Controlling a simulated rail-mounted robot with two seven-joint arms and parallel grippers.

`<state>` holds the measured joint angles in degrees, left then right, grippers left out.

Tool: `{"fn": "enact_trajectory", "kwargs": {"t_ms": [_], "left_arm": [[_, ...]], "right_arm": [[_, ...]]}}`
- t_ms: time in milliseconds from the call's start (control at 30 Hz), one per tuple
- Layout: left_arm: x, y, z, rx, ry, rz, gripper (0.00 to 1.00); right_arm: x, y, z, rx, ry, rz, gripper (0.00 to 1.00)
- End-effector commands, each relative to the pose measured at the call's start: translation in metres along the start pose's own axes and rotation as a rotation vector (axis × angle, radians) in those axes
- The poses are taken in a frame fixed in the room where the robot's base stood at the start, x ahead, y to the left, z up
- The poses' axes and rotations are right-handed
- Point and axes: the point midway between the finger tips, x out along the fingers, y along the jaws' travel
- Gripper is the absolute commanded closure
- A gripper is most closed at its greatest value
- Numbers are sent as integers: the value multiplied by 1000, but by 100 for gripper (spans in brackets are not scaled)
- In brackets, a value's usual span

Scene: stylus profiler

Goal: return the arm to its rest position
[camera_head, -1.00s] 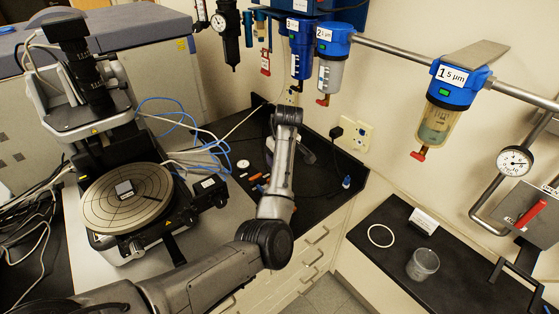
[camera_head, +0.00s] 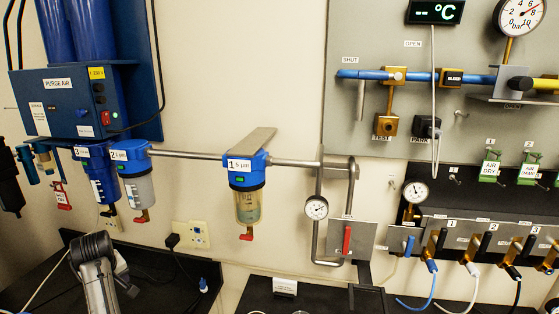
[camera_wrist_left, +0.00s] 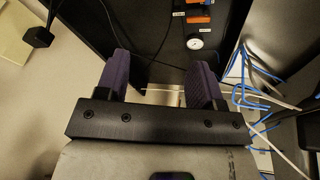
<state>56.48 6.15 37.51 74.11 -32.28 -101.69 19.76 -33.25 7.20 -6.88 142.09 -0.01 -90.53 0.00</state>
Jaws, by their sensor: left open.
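My left gripper (camera_wrist_left: 160,84) is open in the left wrist view, with a wide gap between its two dark purple fingers and nothing held. It hangs over the black counter (camera_wrist_left: 150,35). Orange items (camera_wrist_left: 199,17) and a small round white disc (camera_wrist_left: 195,44) lie on the counter beyond the right finger. In the head view my left arm (camera_head: 93,262) shows only as a grey and black link at the lower left; its fingers cannot be made out there. My right gripper is in neither view.
A blue purge air unit (camera_head: 85,97) is above. A wall panel (camera_head: 385,120) and a row of brass valves (camera_head: 475,243) are at the right. Blue cables (camera_wrist_left: 243,88) lie right of the gripper.

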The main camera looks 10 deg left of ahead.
Motion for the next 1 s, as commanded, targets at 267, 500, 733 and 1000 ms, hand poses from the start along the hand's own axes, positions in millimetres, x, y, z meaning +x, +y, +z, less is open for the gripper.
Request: {"fn": "enact_trajectory", "kwargs": {"t_ms": [267,500,733,1000], "left_arm": [[-119,24,-29,200,361,277,38],[-184,35,29,472,678,416,38],[-161,28,155,769,754,497,38],[-90,-28,299,1037,581,521,38]], "right_arm": [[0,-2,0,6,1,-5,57],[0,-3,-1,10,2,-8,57],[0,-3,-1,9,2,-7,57],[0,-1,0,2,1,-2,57]]}}
